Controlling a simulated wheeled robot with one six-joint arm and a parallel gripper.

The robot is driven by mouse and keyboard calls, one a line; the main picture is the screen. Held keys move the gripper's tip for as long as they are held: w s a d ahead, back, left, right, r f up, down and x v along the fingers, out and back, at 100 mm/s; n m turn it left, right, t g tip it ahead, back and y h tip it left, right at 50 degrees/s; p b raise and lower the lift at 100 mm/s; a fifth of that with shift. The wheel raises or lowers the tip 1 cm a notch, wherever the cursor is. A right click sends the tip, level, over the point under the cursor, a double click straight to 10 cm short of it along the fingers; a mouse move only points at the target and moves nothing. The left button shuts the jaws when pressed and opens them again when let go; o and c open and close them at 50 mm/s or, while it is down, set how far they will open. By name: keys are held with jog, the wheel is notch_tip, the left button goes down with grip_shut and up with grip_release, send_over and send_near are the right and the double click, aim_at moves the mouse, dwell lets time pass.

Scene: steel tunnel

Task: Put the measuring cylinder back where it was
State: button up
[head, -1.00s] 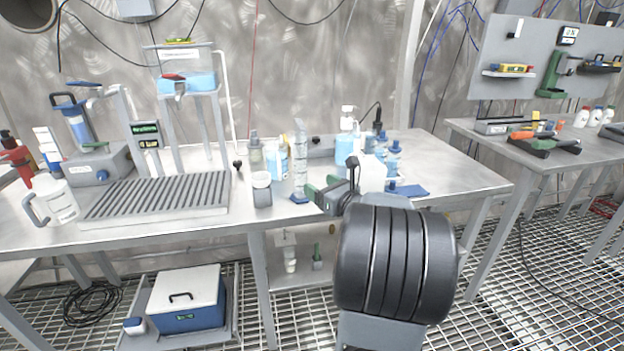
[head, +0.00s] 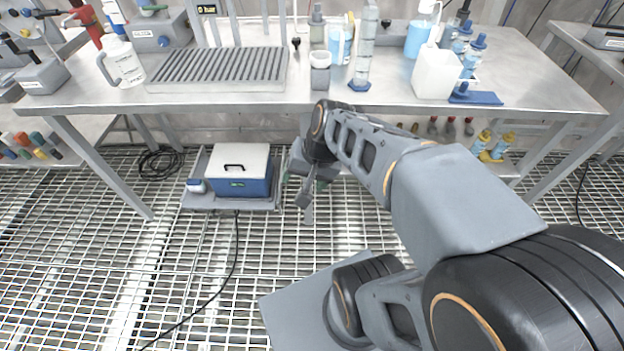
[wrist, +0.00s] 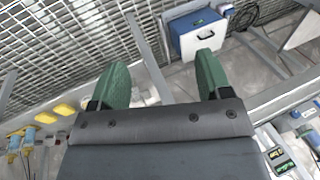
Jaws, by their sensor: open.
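The measuring cylinder (head: 366,45) is a tall clear tube on a blue base. It stands upright near the front edge of the steel bench, right of a small grey-topped beaker (head: 320,70). My gripper is below the bench top, in front of the lower shelf, well apart from the cylinder. In the wrist view its two green fingers are spread with nothing between them (wrist: 162,68). In the head view my own arm partly hides the gripper. The cylinder is not seen in the wrist view.
A blue cooler with a white lid (head: 240,170) sits on a low shelf left of my gripper. A ribbed drain rack (head: 218,68) lies left on the bench. A white jug-like container (head: 436,74), blue-capped bottles (head: 474,52) and a blue mat (head: 476,98) stand or lie to the right.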

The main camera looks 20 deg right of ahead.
jog(key=shift+s+d+n+h, duration=0.15)
jog(key=shift+s+n+h, duration=0.25)
jog(key=shift+n, duration=0.55)
jog(key=shift+s+d+n+h, duration=0.2)
jog(key=shift+n+h, duration=0.4)
jog(key=shift+n, duration=0.4)
jog(key=shift+s+d+n+h, duration=0.1)
jog(key=shift+s+n+h, duration=0.3)
jog(key=shift+n, duration=0.55)
jog(key=shift+w, duration=0.1)
